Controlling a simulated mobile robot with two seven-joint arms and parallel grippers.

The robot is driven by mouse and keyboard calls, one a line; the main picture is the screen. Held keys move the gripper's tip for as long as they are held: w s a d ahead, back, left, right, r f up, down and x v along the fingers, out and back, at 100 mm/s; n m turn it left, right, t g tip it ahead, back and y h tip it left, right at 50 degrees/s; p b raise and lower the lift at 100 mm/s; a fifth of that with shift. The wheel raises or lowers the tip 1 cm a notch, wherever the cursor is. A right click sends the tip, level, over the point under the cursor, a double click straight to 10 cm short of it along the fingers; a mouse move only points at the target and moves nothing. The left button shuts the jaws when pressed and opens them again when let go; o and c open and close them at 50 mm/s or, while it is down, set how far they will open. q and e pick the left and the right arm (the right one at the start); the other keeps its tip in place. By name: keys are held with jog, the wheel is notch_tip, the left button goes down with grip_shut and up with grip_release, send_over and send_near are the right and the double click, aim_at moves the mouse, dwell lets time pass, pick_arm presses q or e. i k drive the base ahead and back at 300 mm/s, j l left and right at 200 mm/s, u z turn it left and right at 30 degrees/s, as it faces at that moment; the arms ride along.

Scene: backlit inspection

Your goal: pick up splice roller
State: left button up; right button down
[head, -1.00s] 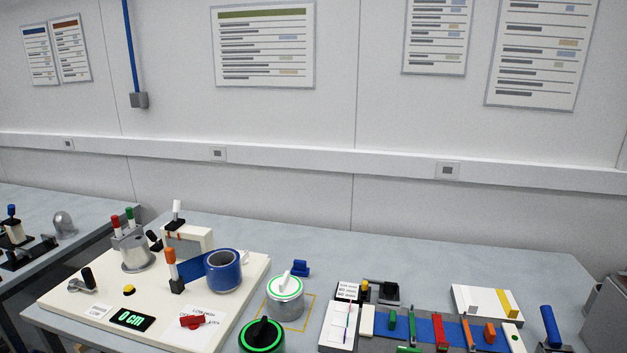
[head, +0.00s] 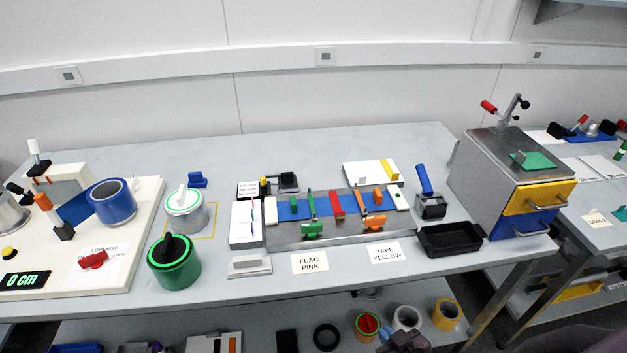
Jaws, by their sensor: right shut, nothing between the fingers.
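The splice roller appears to be the tool with a blue handle (head: 424,180) and a dark roller head. It stands on the table with its handle tilted up, right of the splicing plate (head: 350,236) and behind a black tray (head: 452,238). My right gripper (head: 400,338) shows at the bottom edge, partly cut off, in front of and below the table edge. It is shut and empty, well apart from the roller. My left gripper is not in view.
A grey drawer cabinet (head: 480,170) stands right of the roller. White label cards (head: 309,263) lie along the front edge. Green (head: 174,266) and white-topped (head: 186,213) canisters stand left. Tape rolls (head: 446,313) sit on the lower shelf.

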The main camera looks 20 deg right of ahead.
aim_at(427, 192)
jog(key=z, duration=1.5)
jog(key=i+l+u, duration=0.1)
jog(key=l, duration=0.25)
jog(key=i+l+u, duration=0.1)
jog(key=l, duration=0.2)
